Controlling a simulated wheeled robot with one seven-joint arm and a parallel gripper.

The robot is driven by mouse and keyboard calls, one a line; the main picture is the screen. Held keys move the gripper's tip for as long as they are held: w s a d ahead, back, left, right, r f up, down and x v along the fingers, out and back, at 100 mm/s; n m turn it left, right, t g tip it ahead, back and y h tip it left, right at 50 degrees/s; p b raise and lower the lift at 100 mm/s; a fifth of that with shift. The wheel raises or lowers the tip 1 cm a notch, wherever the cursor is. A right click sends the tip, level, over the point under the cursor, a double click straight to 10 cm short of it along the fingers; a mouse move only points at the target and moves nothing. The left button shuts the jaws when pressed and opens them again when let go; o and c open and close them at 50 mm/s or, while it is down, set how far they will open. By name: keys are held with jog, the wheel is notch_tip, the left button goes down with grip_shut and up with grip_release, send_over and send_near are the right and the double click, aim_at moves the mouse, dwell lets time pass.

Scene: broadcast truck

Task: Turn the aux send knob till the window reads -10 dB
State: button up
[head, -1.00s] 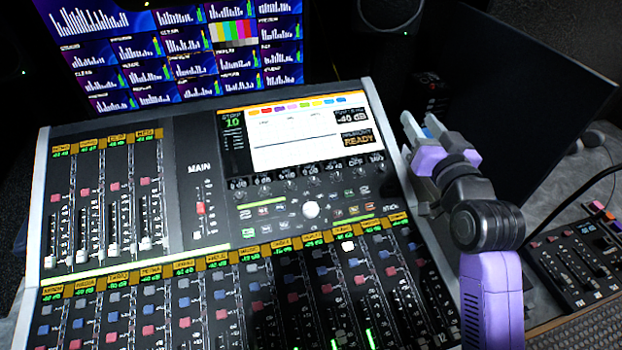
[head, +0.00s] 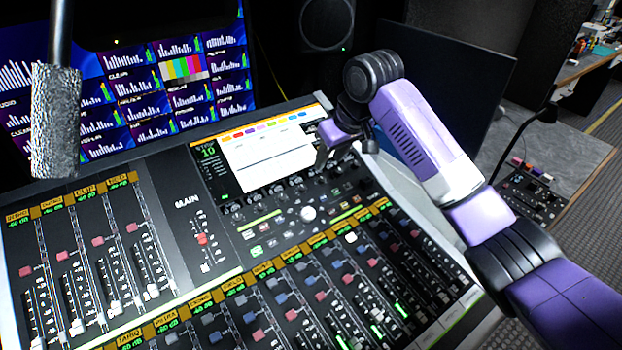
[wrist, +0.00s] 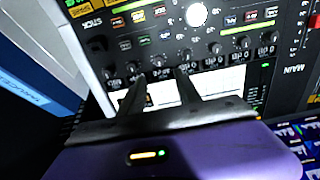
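The mixing console (head: 165,210) has a row of small dark knobs (head: 265,197) below its screen (head: 262,155). The same knobs (wrist: 215,47) cross the upper part of the wrist view. My gripper (head: 325,158) is over the right end of the screen and the knob row, pointing down. In the wrist view, my gripper's two fingers (wrist: 161,78) are spread apart with nothing clearly held. One knob (wrist: 160,60) shows just beyond and between the fingertips; I cannot tell whether they touch it. My gripper hides the screen's dB window in the head view.
A white ball-shaped knob (head: 308,213) stands just below the knob row. Faders (head: 380,300) fill the front. A fuzzy microphone (head: 55,120) hangs at left. A dark monitor (head: 445,95) is behind my arm, and a small control box (head: 530,190) lies at right.

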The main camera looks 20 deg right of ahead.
aim_at(322, 178)
jog(key=x, duration=0.8)
jog(key=shift+s+f, duration=0.1)
jog(key=shift+s, duration=0.25)
jog(key=shift+c, duration=0.2)
grip_shut()
